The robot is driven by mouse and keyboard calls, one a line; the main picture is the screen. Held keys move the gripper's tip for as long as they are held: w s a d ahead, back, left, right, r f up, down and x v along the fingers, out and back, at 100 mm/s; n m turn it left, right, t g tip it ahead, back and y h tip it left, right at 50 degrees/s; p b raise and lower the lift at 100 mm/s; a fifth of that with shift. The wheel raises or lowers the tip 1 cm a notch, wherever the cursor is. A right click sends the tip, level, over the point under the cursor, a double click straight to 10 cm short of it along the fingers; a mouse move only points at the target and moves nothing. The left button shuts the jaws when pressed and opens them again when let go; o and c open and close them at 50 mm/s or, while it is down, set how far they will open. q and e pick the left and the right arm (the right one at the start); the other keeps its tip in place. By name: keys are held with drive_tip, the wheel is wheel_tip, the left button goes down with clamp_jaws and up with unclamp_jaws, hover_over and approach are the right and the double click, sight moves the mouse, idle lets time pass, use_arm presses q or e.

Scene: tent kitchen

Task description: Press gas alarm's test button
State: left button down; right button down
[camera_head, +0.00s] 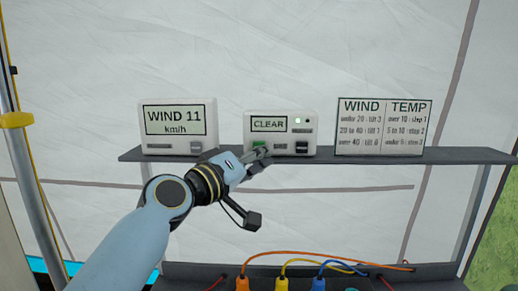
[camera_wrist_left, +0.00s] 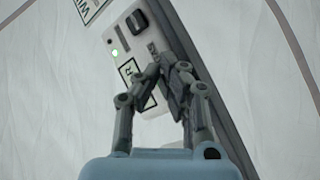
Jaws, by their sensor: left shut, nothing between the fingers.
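The gas alarm (camera_head: 283,119) is a pale box on the dark shelf, its display reading CLEAR, with a small lit green light at its upper right. A green button (camera_head: 259,144) is at its lower left and a black button (camera_head: 302,147) at its lower right. My left gripper (camera_head: 264,154) is shut and empty, its fingertips just in front of the green button and partly covering it. In the left wrist view, the fingers (camera_wrist_left: 162,76) reach to the alarm's face (camera_wrist_left: 123,40); I cannot tell whether they touch it. My right gripper is out of view.
A WIND 11 km/h display box (camera_head: 178,143) stands left of the alarm, and a WIND/TEMP table card (camera_head: 384,127) right of it. All stand on the narrow shelf (camera_head: 460,155) before the tent wall. Below are coloured cables and plugs (camera_head: 281,285).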

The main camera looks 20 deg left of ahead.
use_arm(q)
drive_tip(key=shift+w+a, duration=0.1)
drive_tip(key=shift+w, duration=0.15)
drive_tip(key=shift+s, duration=0.15)
idle(0.5)
drive_tip(key=shift+s+d, duration=0.25)
drive_tip(key=shift+s, duration=0.45)
drive_tip(key=shift+s+d+p, duration=0.15)
drive_tip(key=shift+s+d, duration=0.1)
drive_tip(key=shift+s, duration=0.55)
drive_tip(key=shift+s+d+p, duration=0.1)
drive_tip(key=shift+s+d, duration=0.1)
drive_tip(key=shift+s, duration=0.65)
drive_tip(key=shift+s+d+p, duration=0.15)
drive_tip(key=shift+s+d, duration=0.1)
drive_tip(key=shift+s, duration=0.55)
